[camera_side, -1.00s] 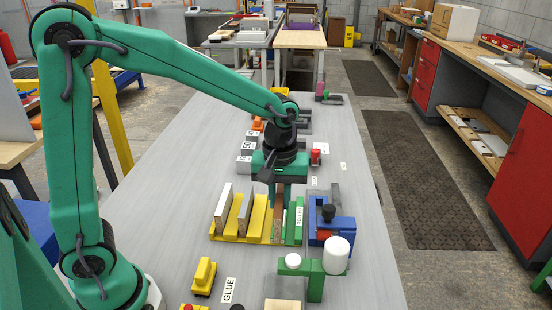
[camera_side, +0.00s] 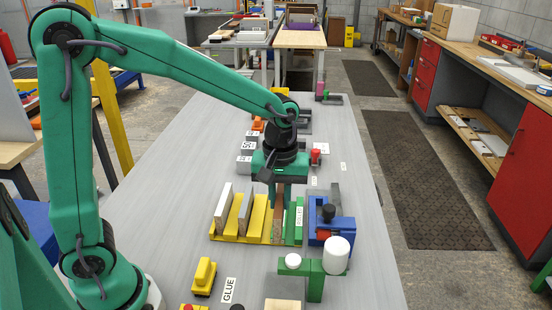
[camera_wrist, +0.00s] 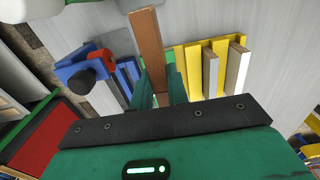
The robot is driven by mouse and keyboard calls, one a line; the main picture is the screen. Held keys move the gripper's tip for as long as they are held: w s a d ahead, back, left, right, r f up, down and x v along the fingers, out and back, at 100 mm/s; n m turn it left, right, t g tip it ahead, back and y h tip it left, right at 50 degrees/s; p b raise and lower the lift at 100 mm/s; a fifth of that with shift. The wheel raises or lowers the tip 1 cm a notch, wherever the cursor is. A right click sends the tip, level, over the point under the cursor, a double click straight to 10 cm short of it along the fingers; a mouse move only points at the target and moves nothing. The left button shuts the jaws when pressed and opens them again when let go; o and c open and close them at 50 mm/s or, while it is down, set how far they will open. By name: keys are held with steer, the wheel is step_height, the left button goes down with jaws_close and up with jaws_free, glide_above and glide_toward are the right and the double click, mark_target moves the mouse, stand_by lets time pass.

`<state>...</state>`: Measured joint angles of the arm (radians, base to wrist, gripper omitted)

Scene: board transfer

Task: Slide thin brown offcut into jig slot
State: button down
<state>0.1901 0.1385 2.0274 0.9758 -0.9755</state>
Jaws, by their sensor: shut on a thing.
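My gripper (camera_side: 277,188) points down and is shut on the thin brown offcut (camera_side: 278,222). In the wrist view the offcut (camera_wrist: 148,45) runs out lengthwise from between my green fingers (camera_wrist: 159,92). In the side view it hangs upright at the right end of the yellow rack (camera_side: 227,238), beside a yellow upright. I cannot tell whether its lower end touches the rack. Just right of it stands a green labelled block (camera_side: 299,218). Further right is a blue fixture (camera_side: 340,229) with a black knob and a red part. No slot is clearly visible.
Two pale-faced boards (camera_side: 222,207) stand in the yellow rack. In front are a green stand (camera_side: 316,282) with white caps, a yellow block (camera_side: 204,276) and a GLUE label (camera_side: 229,290). Grey blocks (camera_side: 247,148) stand behind. The grey table is clear at left.

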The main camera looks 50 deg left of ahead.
mark_target(280, 197)
steer(key=shift+r, duration=0.1)
step_height(280, 197, up, 11)
steer(key=w, duration=1.5)
step_height(280, 197, down, 12)
steer(key=shift+a+f, duration=0.2)
steer(key=shift+a, duration=0.15)
stand_by(0.4)
steer(key=shift+f, duration=0.2)
steer(key=shift+f, duration=2.7)
steer(key=shift+f, duration=1.4)
stand_by(0.3)
